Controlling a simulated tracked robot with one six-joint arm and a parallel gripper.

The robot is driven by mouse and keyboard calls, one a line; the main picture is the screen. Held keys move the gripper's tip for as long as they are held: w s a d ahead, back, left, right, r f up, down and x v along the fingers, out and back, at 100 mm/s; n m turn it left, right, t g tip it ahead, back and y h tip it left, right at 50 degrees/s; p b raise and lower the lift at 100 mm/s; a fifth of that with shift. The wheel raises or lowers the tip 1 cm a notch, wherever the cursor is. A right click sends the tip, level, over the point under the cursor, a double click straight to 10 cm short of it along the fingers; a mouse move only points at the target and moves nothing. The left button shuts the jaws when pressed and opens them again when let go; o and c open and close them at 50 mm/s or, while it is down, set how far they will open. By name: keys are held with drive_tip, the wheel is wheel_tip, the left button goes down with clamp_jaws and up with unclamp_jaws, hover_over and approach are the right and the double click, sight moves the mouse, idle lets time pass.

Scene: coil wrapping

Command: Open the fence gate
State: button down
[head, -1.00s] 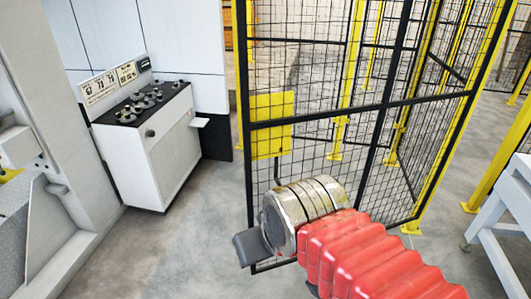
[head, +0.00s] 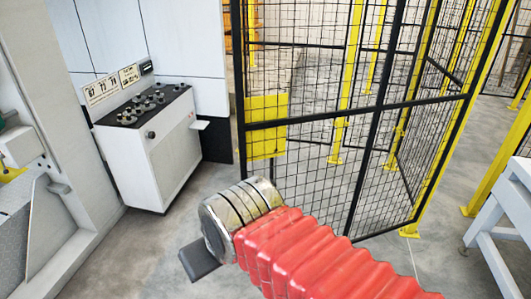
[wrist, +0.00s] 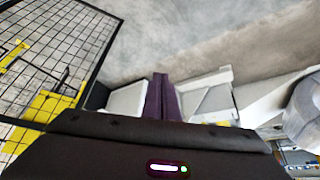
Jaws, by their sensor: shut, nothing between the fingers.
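The fence gate (head: 385,107) is a black-framed wire mesh panel. It stands upright in the middle of the head view, with a yellow plate (head: 266,126) on its left edge. In the wrist view the gate mesh (wrist: 62,35) fills the upper left, and the yellow plate (wrist: 45,112) shows below it. My gripper (head: 200,262) is low and to the left of the gate's lower left part in the head view. Its dark fingers (wrist: 163,97) are together and empty in the wrist view, apart from the mesh. My red-sleeved arm hides the gate's lower left corner.
A white control console (head: 160,150) with black knobs stands to the left. Yellow fence posts (head: 345,90) stand behind the mesh. A white metal frame (head: 500,215) is at the right edge. Bare concrete floor lies between the console and my gripper.

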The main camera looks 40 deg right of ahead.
drive_tip(key=shift+w, duration=0.1)
drive_tip(key=w+d+f+n+t+h, duration=0.2)
drive_tip(key=w+d+n+t, duration=0.1)
drive_tip(key=w+d, duration=0.6)
drive_tip(key=w+d+f+n+t+h, duration=0.1)
drive_tip(key=w+d+n+t+h, duration=0.15)
drive_tip(key=w+d, duration=0.7)
drive_tip(key=d+f+n+t+h, duration=0.1)
drive_tip(key=d+f+n+t, duration=0.1)
drive_tip(key=d, duration=0.6)
drive_tip(key=d+f+n+t, duration=0.3)
drive_tip(key=d+n, duration=0.3)
drive_tip(key=d, duration=0.2)
drive_tip(key=shift+f+t+h, duration=0.15)
drive_tip(key=shift+t+h, duration=0.2)
drive_tip(key=shift+t, duration=0.1)
drive_tip(key=shift+n, duration=0.25)
